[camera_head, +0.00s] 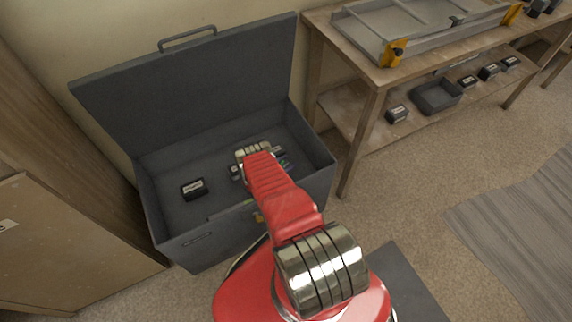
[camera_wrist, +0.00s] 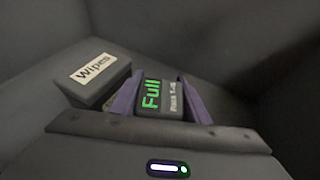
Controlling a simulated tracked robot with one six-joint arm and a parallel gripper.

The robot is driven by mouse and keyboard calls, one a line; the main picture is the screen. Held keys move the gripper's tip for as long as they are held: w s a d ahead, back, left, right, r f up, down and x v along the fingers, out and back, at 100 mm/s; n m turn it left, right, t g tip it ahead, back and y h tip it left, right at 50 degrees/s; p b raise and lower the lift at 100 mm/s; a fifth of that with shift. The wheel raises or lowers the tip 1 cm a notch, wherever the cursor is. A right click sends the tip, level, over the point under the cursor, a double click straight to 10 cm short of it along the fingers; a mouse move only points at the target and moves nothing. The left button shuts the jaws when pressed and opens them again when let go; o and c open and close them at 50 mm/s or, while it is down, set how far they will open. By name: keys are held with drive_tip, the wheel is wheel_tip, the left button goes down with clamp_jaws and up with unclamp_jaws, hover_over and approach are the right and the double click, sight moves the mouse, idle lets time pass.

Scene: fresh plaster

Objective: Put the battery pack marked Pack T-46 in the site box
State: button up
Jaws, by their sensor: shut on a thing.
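The battery pack (camera_wrist: 161,92) is between the purple fingers of my gripper (camera_wrist: 158,104) in the wrist view. It is dark, with a green "Full" and a white label that reads about "Pack T-4"; the last character is not clear. The site box (camera_head: 165,222) is a large grey box with its lid (camera_head: 195,85) raised. In the head view my arm reaches over the box's front wall and my wrist is inside or above it. The pack is largely hidden there. I cannot tell whether the pack touches the box floor.
A dark box labelled "Wipes" (camera_wrist: 92,72) lies just left of the held pack. A dark labelled item (camera_head: 194,189) lies on the left of the box floor. A workbench (camera_head: 375,75) stands right, its lower shelf holding a grey tray (camera_head: 436,97) and several dark blocks.

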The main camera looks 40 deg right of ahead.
drive_tip(key=o, duration=1.3)
drive_tip(key=shift+a+r, duration=0.3)
drive_tip(key=shift+a, duration=0.25)
drive_tip(key=shift+v, duration=3.15)
drive_tip(key=shift+s, duration=0.1)
drive_tip(key=shift+r, duration=0.1)
